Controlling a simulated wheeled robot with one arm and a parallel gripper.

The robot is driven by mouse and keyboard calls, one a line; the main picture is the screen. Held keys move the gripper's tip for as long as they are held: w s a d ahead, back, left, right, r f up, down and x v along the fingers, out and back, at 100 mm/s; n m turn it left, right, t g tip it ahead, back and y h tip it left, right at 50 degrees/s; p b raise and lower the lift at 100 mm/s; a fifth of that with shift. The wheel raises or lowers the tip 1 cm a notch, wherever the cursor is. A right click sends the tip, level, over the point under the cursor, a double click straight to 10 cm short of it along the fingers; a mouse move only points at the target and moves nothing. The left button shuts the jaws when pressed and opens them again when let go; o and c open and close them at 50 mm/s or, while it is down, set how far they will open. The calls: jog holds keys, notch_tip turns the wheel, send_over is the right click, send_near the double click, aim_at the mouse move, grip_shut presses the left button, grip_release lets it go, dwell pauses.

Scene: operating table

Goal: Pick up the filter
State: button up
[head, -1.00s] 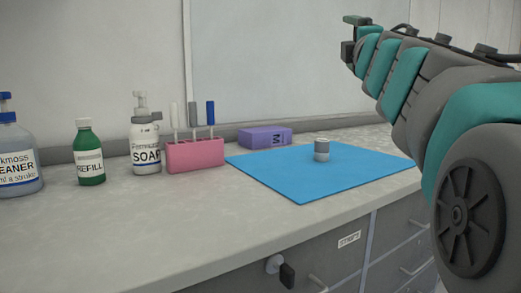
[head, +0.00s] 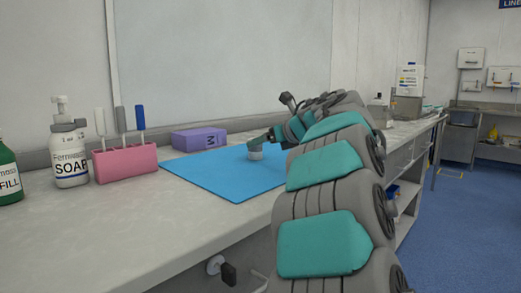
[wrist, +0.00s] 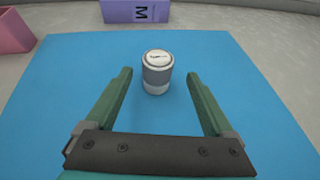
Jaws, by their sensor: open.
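The filter (wrist: 157,72) is a small white and grey cylinder standing upright on the blue mat (wrist: 70,115). In the wrist view it stands between and slightly beyond the tips of my open gripper (wrist: 159,75), with clear space on both sides. In the head view the filter (head: 255,153) shows on the mat (head: 215,177), partly hidden by my gripper (head: 266,138), which reaches down close to it. I see no contact between the fingers and the filter.
A purple box (head: 199,139) lies behind the mat. A pink holder (head: 125,161) with several upright sticks and a soap bottle (head: 70,150) stand to the left. The counter (head: 110,215) is clear in front of the mat.

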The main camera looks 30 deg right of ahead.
jog(key=p+x, duration=0.1)
jog(key=x, duration=0.6)
jog(key=shift+w+a+f, duration=0.15)
jog(key=shift+w+a, duration=0.05)
jog(key=shift+w, duration=0.05)
grip_shut()
dwell(0.5)
jog(key=shift+r+p, duration=0.4)
jog(key=shift+r, duration=1.35)
jog(key=s+b, duration=0.1)
jog(key=s, duration=0.4)
jog(key=s+r+b, duration=0.1)
jog(key=s, duration=0.4)
jog(key=s+d+b, duration=0.1)
jog(key=s, duration=0.5)
jog(key=shift+d+r, duration=0.1)
jog(key=shift+r, duration=0.2)
jog(key=shift+s, duration=0.1)
